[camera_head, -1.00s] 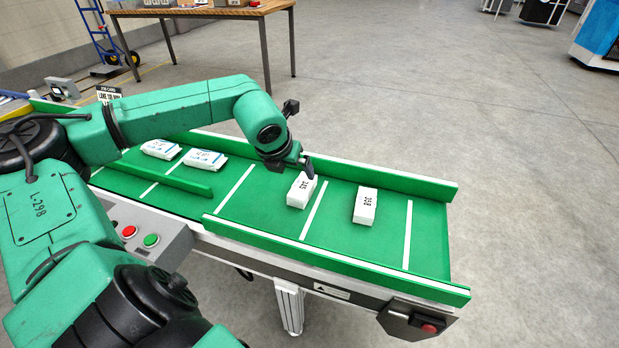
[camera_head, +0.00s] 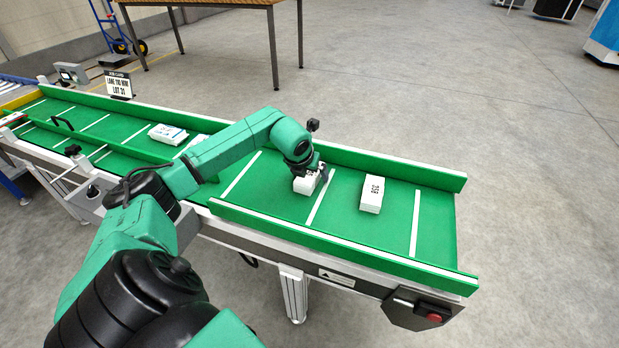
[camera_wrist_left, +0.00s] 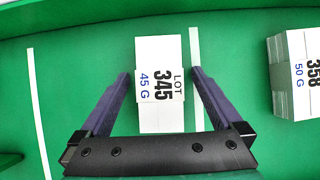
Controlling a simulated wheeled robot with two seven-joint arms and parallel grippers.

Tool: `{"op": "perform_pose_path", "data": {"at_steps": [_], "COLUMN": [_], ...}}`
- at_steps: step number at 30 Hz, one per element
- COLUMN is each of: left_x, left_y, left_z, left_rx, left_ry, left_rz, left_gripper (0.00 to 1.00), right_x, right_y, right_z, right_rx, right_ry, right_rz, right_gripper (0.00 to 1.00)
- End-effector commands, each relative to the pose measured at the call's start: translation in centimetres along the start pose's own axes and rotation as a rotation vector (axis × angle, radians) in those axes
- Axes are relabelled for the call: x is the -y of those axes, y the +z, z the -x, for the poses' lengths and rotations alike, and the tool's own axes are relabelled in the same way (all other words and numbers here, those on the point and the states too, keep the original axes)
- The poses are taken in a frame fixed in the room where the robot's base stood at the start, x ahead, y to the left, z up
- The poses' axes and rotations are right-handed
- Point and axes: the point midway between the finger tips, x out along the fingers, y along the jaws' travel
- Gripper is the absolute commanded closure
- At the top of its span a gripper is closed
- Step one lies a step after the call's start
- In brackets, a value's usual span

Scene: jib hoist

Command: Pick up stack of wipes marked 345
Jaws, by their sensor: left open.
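The stack of wipes marked 345 (camera_wrist_left: 160,82) is a white block with a printed band. In the left wrist view it lies between the two fingers of my left gripper (camera_wrist_left: 158,86), with small gaps on both sides. My left gripper is open around it. In the head view my left gripper (camera_head: 312,172) is over the stack (camera_head: 305,184) and hides part of its top. The stack sits on the green conveyor belt (camera_head: 270,198). My right gripper is not in view.
A second white stack, marked 358 (camera_head: 372,194), stands to the right on the belt; it also shows in the left wrist view (camera_wrist_left: 296,75). White packs (camera_head: 168,133) lie farther left. Green side rails (camera_head: 400,170) border the belt. A sign (camera_head: 119,85) stands behind it.

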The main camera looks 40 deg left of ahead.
Motion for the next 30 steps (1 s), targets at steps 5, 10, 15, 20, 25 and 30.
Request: {"op": "perform_pose_path", "data": {"at_steps": [5,10,15,20,25,30], "left_x": [-0.02,-0.02,-0.02,-0.01,-0.01,0.01], "left_y": [-0.05,-0.19,-0.20,-0.22,-0.20,0.16], "left_z": [-0.03,-0.26,-0.29,-0.29,-0.28,0.35], "left_rx": [0.000,0.000,0.000,-0.001,0.000,0.000], "left_ry": [0.000,0.000,0.000,0.000,-0.001,-0.001], "left_rz": [0.001,0.001,0.001,0.001,0.001,0.001], "left_gripper": [0.00,0.00,0.27,0.88,0.95,0.95], "right_x": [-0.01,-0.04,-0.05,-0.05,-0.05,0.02], "right_y": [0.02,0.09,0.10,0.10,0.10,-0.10], "right_z": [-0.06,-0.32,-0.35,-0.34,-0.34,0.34], "right_rx": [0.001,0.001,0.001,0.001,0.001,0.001], "right_ry": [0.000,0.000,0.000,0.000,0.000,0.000], "right_rz": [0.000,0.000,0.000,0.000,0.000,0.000], "right_gripper": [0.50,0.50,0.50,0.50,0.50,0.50]}}
